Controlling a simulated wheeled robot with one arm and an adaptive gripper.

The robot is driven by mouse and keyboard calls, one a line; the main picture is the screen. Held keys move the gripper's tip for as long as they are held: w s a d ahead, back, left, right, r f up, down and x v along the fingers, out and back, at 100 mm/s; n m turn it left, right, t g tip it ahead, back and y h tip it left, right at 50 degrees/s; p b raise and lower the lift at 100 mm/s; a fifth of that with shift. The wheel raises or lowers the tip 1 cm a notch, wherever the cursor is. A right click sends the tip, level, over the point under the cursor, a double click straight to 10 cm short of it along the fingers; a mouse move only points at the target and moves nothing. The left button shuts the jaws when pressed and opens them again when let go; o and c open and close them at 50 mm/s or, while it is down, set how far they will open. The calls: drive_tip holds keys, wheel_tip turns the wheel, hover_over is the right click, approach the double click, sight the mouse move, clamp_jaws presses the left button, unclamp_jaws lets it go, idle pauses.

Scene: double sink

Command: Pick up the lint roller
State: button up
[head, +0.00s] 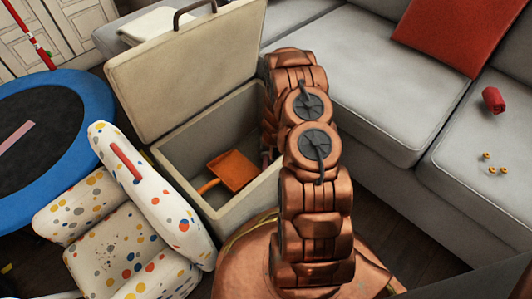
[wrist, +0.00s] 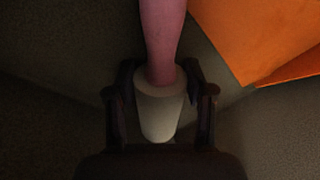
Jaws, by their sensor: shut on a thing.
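The lint roller shows in the wrist view, with a pale, whitish roll (wrist: 158,110) and a pink handle (wrist: 162,35) running up out of the picture. My gripper (wrist: 160,75) has one dark finger on each side of the roll and is shut on it. The roll's near end is close to my gripper's palm. In the head view my arm reaches down into the right side of an open beige box (head: 185,160). My arm hides the gripper and most of the roller there.
An orange dustpan (head: 234,171) lies in the box and shows beside the roller in the wrist view (wrist: 260,40). The box lid (head: 185,70) stands open. A spotted chair (head: 120,240) and blue trampoline (head: 90,105) are left. A grey sofa (head: 370,90) is right.

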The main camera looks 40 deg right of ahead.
wheel_tip(320, 180, up, 10)
drive_tip(key=p, duration=0.3)
drive_tip(key=shift+p, duration=0.4)
